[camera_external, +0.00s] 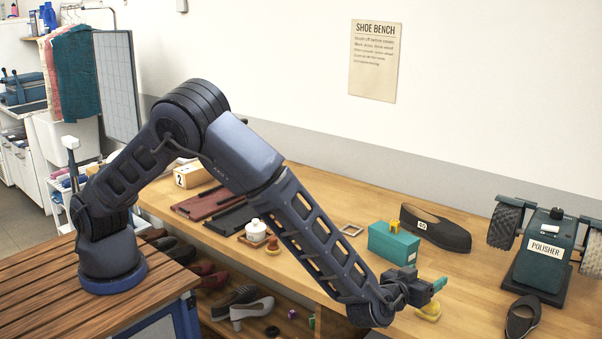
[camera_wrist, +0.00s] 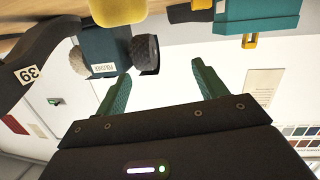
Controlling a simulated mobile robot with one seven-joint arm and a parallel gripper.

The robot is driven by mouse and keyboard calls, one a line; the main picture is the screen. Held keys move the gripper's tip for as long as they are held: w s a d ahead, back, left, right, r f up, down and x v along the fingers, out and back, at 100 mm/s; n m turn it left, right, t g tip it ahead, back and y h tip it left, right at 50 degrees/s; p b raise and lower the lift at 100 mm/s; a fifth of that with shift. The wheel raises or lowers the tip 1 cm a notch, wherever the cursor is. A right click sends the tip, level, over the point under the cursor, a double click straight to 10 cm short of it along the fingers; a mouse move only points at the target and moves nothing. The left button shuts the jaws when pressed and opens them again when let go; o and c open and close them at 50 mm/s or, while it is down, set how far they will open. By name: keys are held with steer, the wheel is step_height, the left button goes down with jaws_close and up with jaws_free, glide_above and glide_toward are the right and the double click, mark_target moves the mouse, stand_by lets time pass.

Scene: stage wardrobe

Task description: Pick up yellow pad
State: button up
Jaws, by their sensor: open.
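The yellow pad (camera_external: 428,312) lies on the bench near its front edge, partly hidden by my gripper in the external view. My gripper (camera_external: 432,288) is close to the pad, just above and beside it in that picture. In the wrist view, a rounded yellow piece that looks like the pad (camera_wrist: 118,10) is cut off by the top edge. It lies beyond my two green fingers (camera_wrist: 161,70), which are spread apart with nothing between them.
A teal box (camera_external: 393,244) with a yellow piece on top stands behind my gripper, beside a dark tagged shoe (camera_external: 436,228). A polisher (camera_external: 546,252) and another dark shoe (camera_external: 522,316) stand to the right. A white jar (camera_external: 256,231) is left of my forearm.

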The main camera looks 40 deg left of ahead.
mark_target(429, 306)
steer(key=s+d+f, duration=0.1)
steer(key=s+f, duration=0.1)
steer(key=s, duration=0.1)
steer(key=s+f+t, duration=0.1)
steer(key=s+f, duration=0.1)
steer(key=s, duration=0.1)
steer(key=s+d+f+t+y, duration=0.1)
steer(key=s+f, duration=0.1)
steer(key=s, duration=0.2)
steer(key=shift+d+f, duration=0.3)
steer(key=w, duration=0.5)
steer(key=shift+w+d, duration=0.15)
steer(key=shift+w, duration=0.1)
steer(key=shift+w+r, duration=0.1)
steer(key=shift+w, duration=2.45)
steer(key=c, duration=1.1)
steer(key=shift+o, duration=0.2)
steer(key=shift+r, duration=0.1)
